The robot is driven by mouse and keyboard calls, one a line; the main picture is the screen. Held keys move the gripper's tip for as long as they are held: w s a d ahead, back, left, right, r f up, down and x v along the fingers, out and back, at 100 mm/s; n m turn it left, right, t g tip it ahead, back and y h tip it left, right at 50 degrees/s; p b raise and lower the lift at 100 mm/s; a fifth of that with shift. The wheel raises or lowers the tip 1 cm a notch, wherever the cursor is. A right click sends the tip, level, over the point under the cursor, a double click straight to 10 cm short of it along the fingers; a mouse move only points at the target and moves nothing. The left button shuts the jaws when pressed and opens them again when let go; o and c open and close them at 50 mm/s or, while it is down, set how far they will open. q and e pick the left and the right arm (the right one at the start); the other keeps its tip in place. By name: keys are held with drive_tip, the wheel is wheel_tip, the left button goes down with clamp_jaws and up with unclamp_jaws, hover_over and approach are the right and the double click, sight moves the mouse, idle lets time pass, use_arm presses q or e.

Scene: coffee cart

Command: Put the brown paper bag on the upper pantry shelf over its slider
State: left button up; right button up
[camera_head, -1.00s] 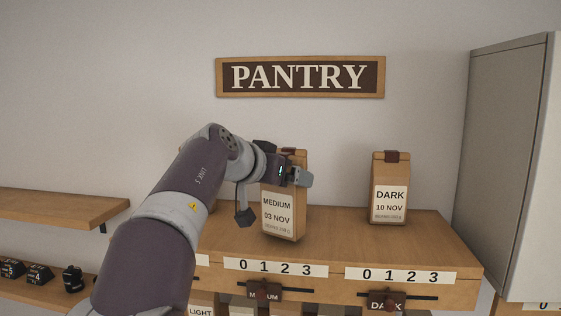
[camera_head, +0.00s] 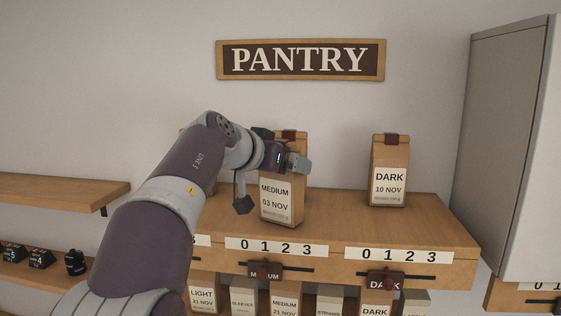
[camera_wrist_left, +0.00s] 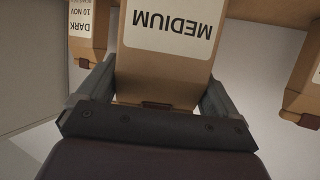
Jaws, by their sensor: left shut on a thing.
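The brown paper bag (camera_head: 282,200), labelled MEDIUM 03 NOV, is upright at the upper pantry shelf (camera_head: 425,235), above the MEDIUM slider (camera_head: 265,271). My left gripper (camera_head: 292,163) is shut on the upper part of this bag; its fingers lie on both sides of the bag (camera_wrist_left: 165,75) in the left wrist view. The bag's base is at or just above the shelf top; I cannot tell if it touches. My arm hides part of the bag's upper left. My right gripper is not in view.
A DARK 10 NOV bag (camera_head: 390,170) stands on the shelf to the right, above the DARK slider (camera_head: 386,281). Another bag is mostly hidden behind my arm. Several bags stand below the shelf. A grey cabinet (camera_head: 500,150) is at the right. Shelf room is free between the bags.

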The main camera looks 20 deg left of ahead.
use_arm(q)
drive_tip(key=shift+f, duration=0.1)
drive_tip(key=o, duration=1.4)
drive_tip(key=shift+o, duration=0.2)
drive_tip(key=shift+w, duration=0.1)
drive_tip(key=b+v, duration=0.3)
drive_tip(key=v, duration=0.9)
drive_tip(key=shift+s, duration=0.35)
